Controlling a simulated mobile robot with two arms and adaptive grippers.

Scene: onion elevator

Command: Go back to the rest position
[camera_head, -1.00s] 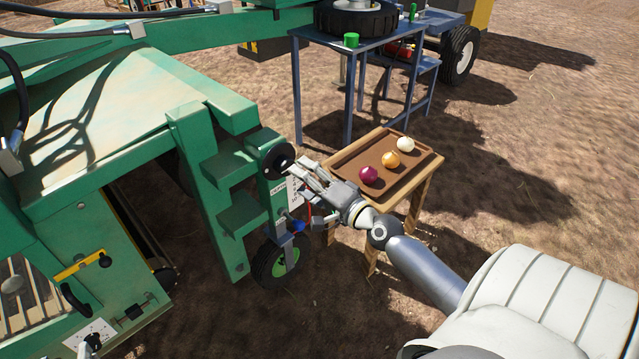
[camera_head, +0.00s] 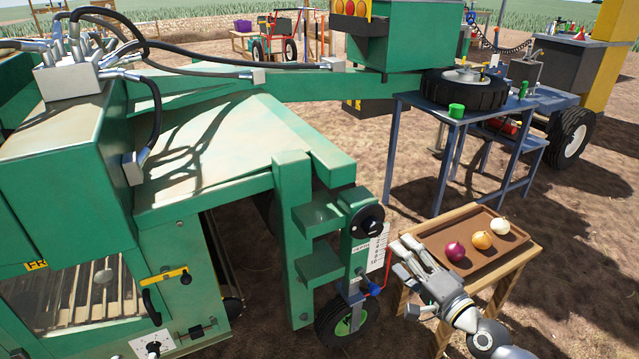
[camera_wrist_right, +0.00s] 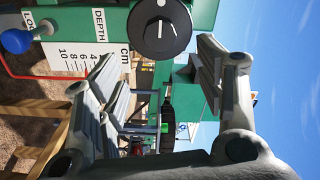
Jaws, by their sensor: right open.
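My right gripper (camera_head: 418,268) is open and empty in the head view. It is between the green onion machine (camera_head: 230,150) and the small wooden table (camera_head: 520,262), close to the table's near left side. In the right wrist view its fingers (camera_wrist_right: 160,85) are spread apart with nothing between them. The machine's black depth knob (camera_head: 367,220) and white depth scale (camera_head: 378,250) are just left of the gripper. The knob also shows at the top of the right wrist view (camera_wrist_right: 160,28). My left gripper is not in view.
A brown tray (camera_head: 462,228) on the table holds a red onion (camera_head: 454,251), a yellow onion (camera_head: 481,240) and a white onion (camera_head: 500,227). A blue workbench (camera_head: 440,118) with a tire (camera_head: 463,90) stands behind. A small wheel (camera_head: 347,318) is below the knob. Bare soil lies right.

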